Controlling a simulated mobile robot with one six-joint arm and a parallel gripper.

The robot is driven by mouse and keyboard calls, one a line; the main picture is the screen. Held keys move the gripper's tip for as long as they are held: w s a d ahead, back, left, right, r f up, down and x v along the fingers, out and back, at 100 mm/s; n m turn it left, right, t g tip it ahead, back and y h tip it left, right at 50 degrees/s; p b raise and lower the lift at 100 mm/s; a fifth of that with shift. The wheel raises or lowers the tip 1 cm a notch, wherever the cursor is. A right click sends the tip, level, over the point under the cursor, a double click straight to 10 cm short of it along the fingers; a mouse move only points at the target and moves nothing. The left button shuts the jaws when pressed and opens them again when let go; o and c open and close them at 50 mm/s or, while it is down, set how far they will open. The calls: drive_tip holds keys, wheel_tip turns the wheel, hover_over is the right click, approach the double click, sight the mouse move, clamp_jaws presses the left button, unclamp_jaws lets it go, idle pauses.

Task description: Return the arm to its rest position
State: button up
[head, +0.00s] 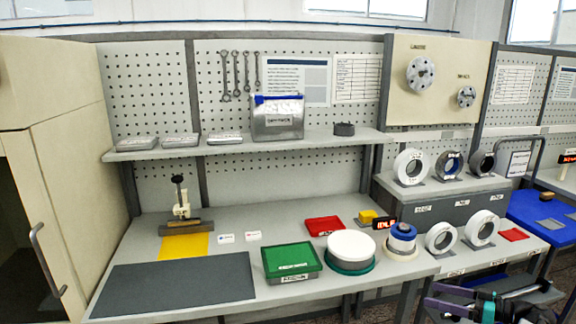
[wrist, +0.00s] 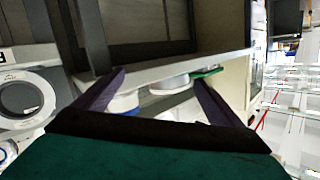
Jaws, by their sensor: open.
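My gripper (head: 440,298) shows at the lower right of the head view, in front of the bench's right part, with its purple fingers pointing left. My arm behind it runs off to the right edge. In the wrist view my gripper (wrist: 158,82) has its two fingers spread wide apart, with nothing held between them. Past the fingers, the bench and its round white parts appear tilted, at some distance.
The workbench (head: 200,228) holds a green tray (head: 291,262), a white round spool (head: 351,246), a blue-topped spool (head: 402,238) and a grey mat (head: 175,283). White rings (head: 440,238) stand at the right, near my gripper. A cabinet (head: 75,165) stands left.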

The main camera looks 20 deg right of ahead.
drive_tip(key=w+a+f+m+g, duration=0.2)
drive_tip(key=a+f+g, duration=0.3)
drive_tip(key=a+f, duration=0.95)
drive_tip(key=w+a+f+m+g, duration=0.15)
drive_tip(key=a+f+g, duration=0.35)
drive_tip(key=a+f, duration=0.95)
drive_tip(key=s+a+f+m+g+h, duration=0.1)
drive_tip(key=s+a+f+g+h, duration=0.1)
drive_tip(key=s+a+f+g, duration=0.25)
drive_tip(key=s+a+f+g+h, duration=0.1)
drive_tip(key=s+a+f, duration=0.35)
drive_tip(key=a, duration=0.35)
drive_tip(key=s+a+f+g+h, duration=0.1)
drive_tip(key=s+a+f+h, duration=0.1)
drive_tip(key=s, duration=0.5)
drive_tip(key=s+a+f+g+h, duration=0.1)
drive_tip(key=s+a+f+h, duration=0.1)
drive_tip(key=s+f+h, duration=0.2)
drive_tip(key=shift+s+a+f+n+g, duration=0.15)
drive_tip(key=shift+s+f+n+g, duration=0.25)
drive_tip(key=shift+s, duration=0.95)
